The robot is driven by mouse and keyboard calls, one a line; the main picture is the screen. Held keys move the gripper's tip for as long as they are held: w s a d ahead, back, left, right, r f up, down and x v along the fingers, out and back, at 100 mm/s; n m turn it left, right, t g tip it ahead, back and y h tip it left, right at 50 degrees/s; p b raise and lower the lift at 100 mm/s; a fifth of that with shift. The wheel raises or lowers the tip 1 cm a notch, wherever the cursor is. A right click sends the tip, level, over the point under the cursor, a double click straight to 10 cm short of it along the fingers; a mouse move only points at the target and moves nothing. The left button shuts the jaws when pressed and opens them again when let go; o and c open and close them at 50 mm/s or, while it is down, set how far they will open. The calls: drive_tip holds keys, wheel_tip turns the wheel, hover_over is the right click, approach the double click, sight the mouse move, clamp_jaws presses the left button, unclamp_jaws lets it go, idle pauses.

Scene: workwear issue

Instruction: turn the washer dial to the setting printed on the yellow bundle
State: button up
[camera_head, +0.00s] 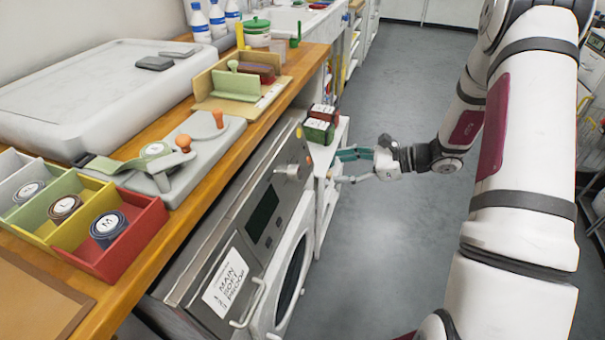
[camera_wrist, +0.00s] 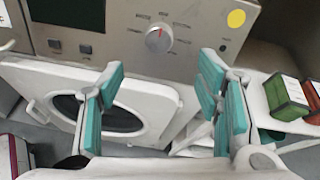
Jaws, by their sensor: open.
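The washer dial (camera_wrist: 159,38) is a round pale knob with a red pointer mark, on the grey panel of the washer (camera_wrist: 120,15). The mark points roughly up; the lettering around it is too small to read. In the head view the dial (camera_head: 291,171) sticks out from the panel. My gripper (camera_head: 347,167) is open with teal fingers, to the right of the dial and apart from it. In the wrist view the dial lies above and between the fingers (camera_wrist: 160,78). I cannot pick out a yellow bundle for certain; a green bundle (camera_wrist: 285,96) shows beside a red one (camera_wrist: 313,97).
A card reading MAIN, SOFT, PROOF (camera_head: 227,284) is on the washer front. The washer door (camera_wrist: 163,100) lies below the panel. The low white shelf (camera_head: 327,165) beside the washer holds the bundles. Coloured bins (camera_head: 150,224) stand on the counter. The floor (camera_head: 390,90) is clear.

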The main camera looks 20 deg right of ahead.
sight(300, 172)
drive_tip(key=b+x, duration=0.1)
drive_tip(key=x, duration=1.1)
drive_tip(key=shift+a, duration=0.2)
drive_tip(key=c, duration=1.2)
